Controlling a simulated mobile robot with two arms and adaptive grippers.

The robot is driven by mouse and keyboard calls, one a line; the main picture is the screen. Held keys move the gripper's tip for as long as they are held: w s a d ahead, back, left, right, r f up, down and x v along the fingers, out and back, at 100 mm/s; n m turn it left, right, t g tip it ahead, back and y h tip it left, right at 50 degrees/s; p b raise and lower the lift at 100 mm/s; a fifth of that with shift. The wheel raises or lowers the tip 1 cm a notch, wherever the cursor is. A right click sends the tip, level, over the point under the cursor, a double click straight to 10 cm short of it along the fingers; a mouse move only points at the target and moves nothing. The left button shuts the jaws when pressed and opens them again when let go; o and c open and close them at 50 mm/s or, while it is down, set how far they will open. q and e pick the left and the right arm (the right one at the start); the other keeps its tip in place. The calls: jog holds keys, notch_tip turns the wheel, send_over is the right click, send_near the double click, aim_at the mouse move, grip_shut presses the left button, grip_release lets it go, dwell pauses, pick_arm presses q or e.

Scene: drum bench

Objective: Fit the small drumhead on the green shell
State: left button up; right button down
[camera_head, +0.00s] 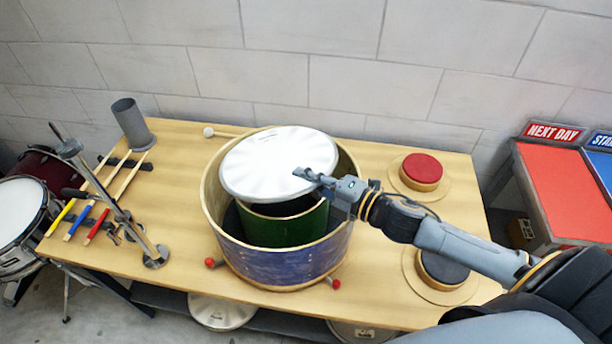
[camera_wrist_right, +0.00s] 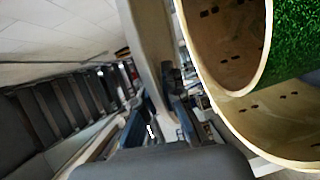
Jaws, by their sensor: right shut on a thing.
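The small drumhead (camera_head: 265,165), a white disc with a thin rim, is over the green shell (camera_head: 285,225) and hides most of its top opening. The green shell stands inside a larger blue-purple shell (camera_head: 285,262) on the bench. My right gripper (camera_head: 312,180) is shut on the drumhead's right edge. I cannot tell if the drumhead touches the green shell; its left side reaches past that shell. In the right wrist view, the green shell (camera_wrist_right: 298,38) shows at the upper right, and the drumhead appears edge-on as a pale strip (camera_wrist_right: 150,45). My left gripper is not in view.
Red (camera_head: 421,170) and dark (camera_head: 443,268) round pads sit at the bench's right. A grey cup (camera_head: 131,124), coloured sticks (camera_head: 80,222) and a metal stand (camera_head: 155,258) are at the left. A mallet (camera_head: 210,132) lies behind the large shell.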

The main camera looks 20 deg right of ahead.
jog(key=shift+f, duration=0.4)
jog(key=shift+f+b, duration=0.95)
jog(key=shift+b, duration=0.15)
jog(key=shift+f, duration=0.25)
pick_arm(q)
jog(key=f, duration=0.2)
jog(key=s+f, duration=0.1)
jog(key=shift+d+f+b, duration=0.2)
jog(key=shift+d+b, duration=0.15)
jog(key=shift+b, duration=0.05)
pick_arm(e)
jog(key=shift+s+f, duration=0.1)
jog(key=shift+f, duration=0.25)
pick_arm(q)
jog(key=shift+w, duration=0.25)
